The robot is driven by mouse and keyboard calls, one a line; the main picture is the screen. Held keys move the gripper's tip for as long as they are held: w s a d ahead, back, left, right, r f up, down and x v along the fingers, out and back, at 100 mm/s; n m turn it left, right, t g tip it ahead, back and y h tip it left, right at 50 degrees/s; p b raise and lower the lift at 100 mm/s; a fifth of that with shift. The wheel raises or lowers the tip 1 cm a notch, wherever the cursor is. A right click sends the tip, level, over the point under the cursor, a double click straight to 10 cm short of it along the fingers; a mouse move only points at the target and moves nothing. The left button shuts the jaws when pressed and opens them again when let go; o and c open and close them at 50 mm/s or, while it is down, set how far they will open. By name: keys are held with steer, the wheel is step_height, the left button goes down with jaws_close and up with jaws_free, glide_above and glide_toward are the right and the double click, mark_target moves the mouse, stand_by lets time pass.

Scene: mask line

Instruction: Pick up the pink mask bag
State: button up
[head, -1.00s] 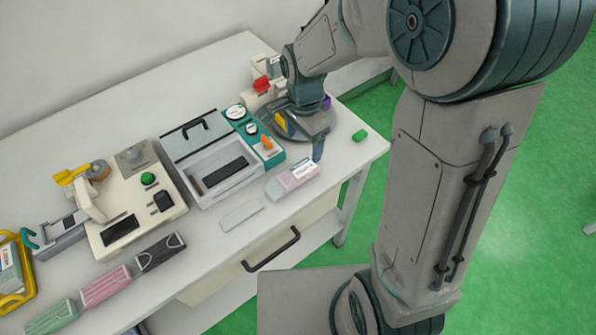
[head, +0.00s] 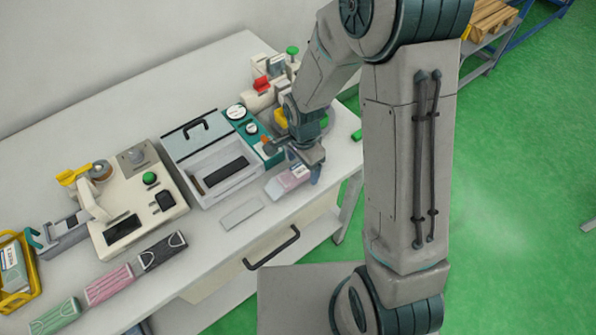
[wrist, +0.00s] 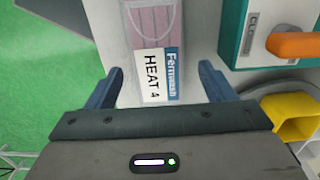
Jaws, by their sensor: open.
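A pink mask bag (head: 286,182) lies flat near the front right of the table, partly covered by my gripper in the head view. In the wrist view the bag (wrist: 152,20) shows a pink pleated mask and a label reading "HEAT 4". My gripper (head: 296,162) is over the bag's label end. In the wrist view my gripper (wrist: 160,84) is open, one blue finger on each side of the label, with nothing held. Gaps show between fingers and bag. Another pink mask packet (head: 108,285) lies at the table's front left, between a green one (head: 55,318) and a black one (head: 162,251).
A white lidded box (head: 225,190) and a teal control panel (head: 262,148) with an orange knob (wrist: 292,44) stand close to the bag. A yellow part (wrist: 293,117) is near my right finger. A clear flat piece (head: 241,214) lies left of the bag.

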steer(key=c, duration=1)
steer(key=shift+c, duration=0.2)
steer(key=shift+r, duration=0.15)
